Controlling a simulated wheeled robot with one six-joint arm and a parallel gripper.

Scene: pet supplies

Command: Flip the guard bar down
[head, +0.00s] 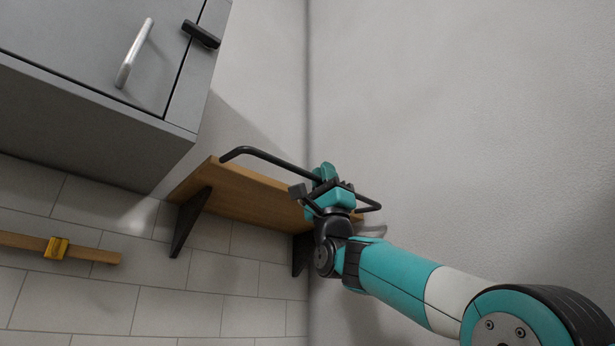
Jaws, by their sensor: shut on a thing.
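The guard bar (272,158) is a thin black bar with bent ends along the front of a wooden shelf (236,191). It stands above the shelf's front edge, with its left end at the shelf's left front corner. My gripper (325,174) is at the right half of the bar, with its teal and black fingers shut on it. The fingers hide the part of the bar between them. The bar's right end (370,207) shows to the right of my gripper. My wrist and arm hide the right part of the shelf.
A grey cabinet (95,60) with a silver handle (134,53) and a black latch (201,34) hangs at the upper left. A plain wall (470,110) stands close on the right.

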